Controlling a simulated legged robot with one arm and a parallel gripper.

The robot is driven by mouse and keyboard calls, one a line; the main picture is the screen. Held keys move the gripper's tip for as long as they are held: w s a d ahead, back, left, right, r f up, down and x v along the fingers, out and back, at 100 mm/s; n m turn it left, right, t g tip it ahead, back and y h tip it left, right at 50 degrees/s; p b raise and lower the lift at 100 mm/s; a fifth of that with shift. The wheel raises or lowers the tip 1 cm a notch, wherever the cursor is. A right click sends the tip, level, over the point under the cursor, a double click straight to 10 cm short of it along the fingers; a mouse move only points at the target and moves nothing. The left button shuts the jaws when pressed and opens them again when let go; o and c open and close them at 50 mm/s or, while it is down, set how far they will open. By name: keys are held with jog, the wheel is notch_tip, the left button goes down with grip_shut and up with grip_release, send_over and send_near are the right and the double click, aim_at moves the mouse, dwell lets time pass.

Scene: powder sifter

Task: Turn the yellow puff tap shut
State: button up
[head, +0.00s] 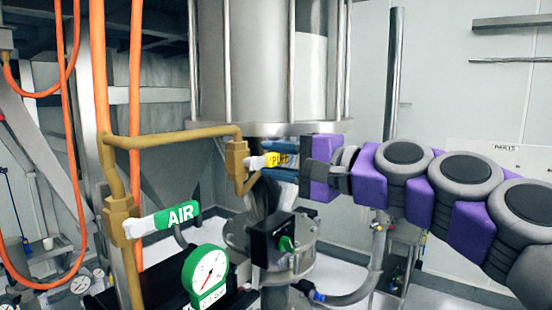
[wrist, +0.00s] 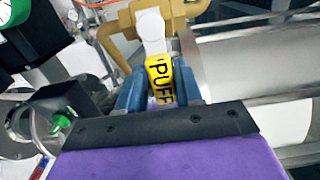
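The puff tap has a white lever with a yellow grip marked PUFF (head: 280,159), sticking out to the right of a brass valve body (head: 237,160) in the head view. The lever lies about level, across the short downward brass pipe. My gripper (head: 285,173) reaches in from the right with its blue fingers at the yellow grip. In the wrist view, the yellow grip (wrist: 159,78) lies between the two blue fingers of my gripper (wrist: 160,88). They sit close against both its sides and look shut on it. The lever's far end is partly hidden by the fingers.
A green AIR tap handle (head: 163,221) and a green pressure gauge (head: 207,275) are at lower left. A large steel cylinder (head: 265,60) stands just above and behind the tap. A black box with a green knob (head: 284,240) is below. Orange hoses (head: 101,70) hang at left.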

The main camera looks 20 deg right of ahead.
jog(key=shift+o, duration=1.3)
jog(key=shift+w+d, duration=0.1)
jog(key=shift+d, duration=0.15)
jog(key=b+v, duration=0.3)
jog(key=v, duration=1.4)
jog(key=shift+d, duration=0.2)
